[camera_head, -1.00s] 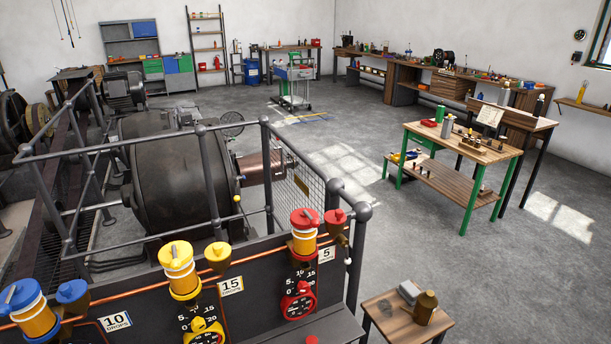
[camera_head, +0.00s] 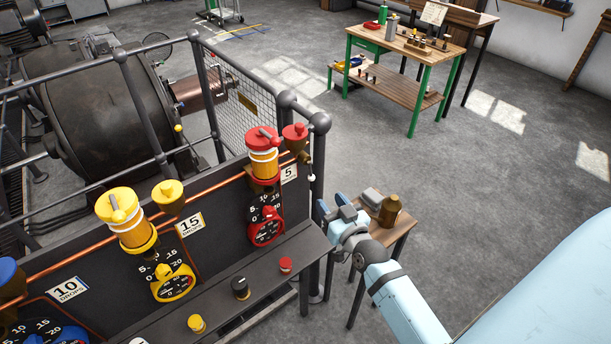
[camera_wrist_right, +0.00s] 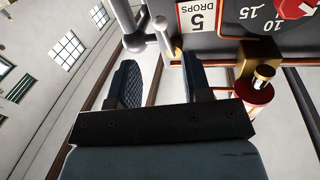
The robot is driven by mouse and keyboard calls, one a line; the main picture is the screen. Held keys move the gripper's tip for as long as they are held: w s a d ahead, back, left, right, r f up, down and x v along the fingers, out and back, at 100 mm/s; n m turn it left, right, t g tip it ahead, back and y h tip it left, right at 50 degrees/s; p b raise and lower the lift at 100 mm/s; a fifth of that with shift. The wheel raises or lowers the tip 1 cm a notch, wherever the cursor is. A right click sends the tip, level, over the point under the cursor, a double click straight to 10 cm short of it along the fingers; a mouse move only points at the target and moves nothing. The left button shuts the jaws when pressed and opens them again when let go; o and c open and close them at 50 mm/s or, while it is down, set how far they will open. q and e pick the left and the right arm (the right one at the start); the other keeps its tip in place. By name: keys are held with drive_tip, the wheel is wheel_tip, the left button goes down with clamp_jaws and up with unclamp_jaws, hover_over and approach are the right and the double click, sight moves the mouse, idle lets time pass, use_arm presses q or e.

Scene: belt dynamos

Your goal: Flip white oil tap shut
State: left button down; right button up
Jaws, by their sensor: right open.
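A small white knob, which looks like the white oil tap (camera_head: 312,178), hangs on a thin stem below the brass cup with a red lid (camera_head: 295,138), at the panel's right end. My right gripper (camera_head: 334,209) is just below and right of the knob, apart from it. In the right wrist view the right gripper (camera_wrist_right: 160,75) is open, with nothing held between its fingers. Pale rods with ball ends show beyond the fingers; I cannot tell which of them, if any, is the tap. My left gripper is not in view.
The red oiler (camera_head: 263,158) and red dial (camera_head: 266,226) are left of the knob, by the "5 drops" plate (camera_head: 289,174). A guard-rail post (camera_head: 317,155) stands close behind.

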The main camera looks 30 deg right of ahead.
sight(311, 176)
drive_tip(key=w, duration=0.7)
drive_tip(key=w+d+p, duration=0.1)
drive_tip(key=w, duration=0.2)
drive_tip(key=shift+w+f, duration=0.1)
drive_tip(key=shift+w, duration=0.1)
